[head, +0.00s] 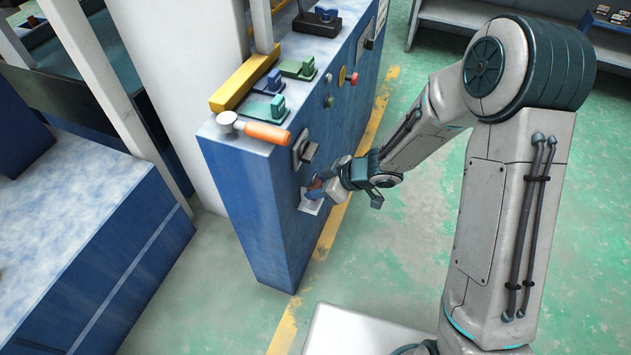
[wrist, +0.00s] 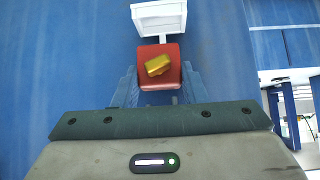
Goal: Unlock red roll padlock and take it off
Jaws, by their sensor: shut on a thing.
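The red padlock (wrist: 159,66) shows in the wrist view as a red block with a tilted gold piece (wrist: 158,65) on its near face. I cannot tell whether that piece is a key or part of the lock. My gripper (wrist: 160,90) has a finger on each side of the red body and is shut on it. In the head view my gripper (head: 322,186) is at the side of the blue cabinet, with a bit of red (head: 316,183) between its fingers.
The blue cabinet (head: 262,215) carries a switch (head: 304,149) above the gripper, with coloured buttons (head: 342,76) farther along. An orange-handled tool (head: 266,132) and green blocks (head: 297,69) lie on its top. Green floor (head: 400,240) is open to the right.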

